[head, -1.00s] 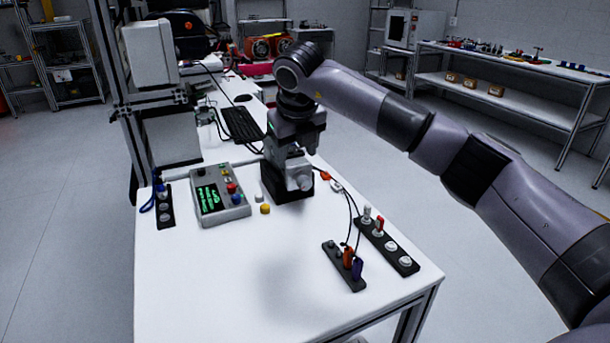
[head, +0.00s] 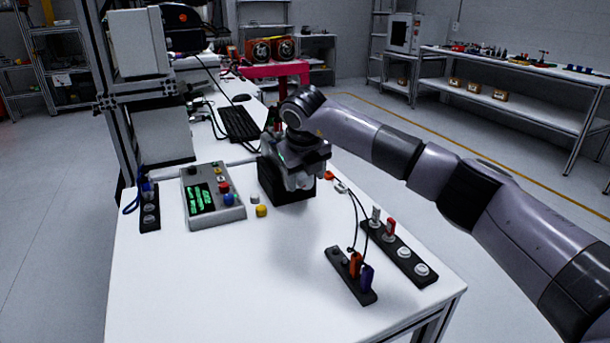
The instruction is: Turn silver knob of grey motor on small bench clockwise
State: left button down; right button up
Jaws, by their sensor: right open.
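The motor's black block (head: 274,187) stands on the white bench (head: 230,290), near its back edge. My right gripper (head: 302,180) reaches down over the motor from above right, with its fingers at the motor's front. It is open. The gripper hides most of the motor's grey body, and the silver knob cannot be told apart from the fingers. Whether the fingers touch the knob cannot be seen. My left gripper is not in view.
A grey control box (head: 213,197) with a green display stands left of the motor. A yellow button (head: 261,211) sits between them. Black connector strips (head: 350,276) with cables lie at the right, another strip (head: 149,207) at the left. The bench's front middle is clear.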

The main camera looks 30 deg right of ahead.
jog(key=shift+w+f, duration=0.1)
jog(key=shift+f, duration=0.2)
jog(key=shift+c, duration=0.2)
jog(key=c, duration=1)
jog(key=shift+d+y, duration=0.1)
jog(key=shift+y, duration=0.2)
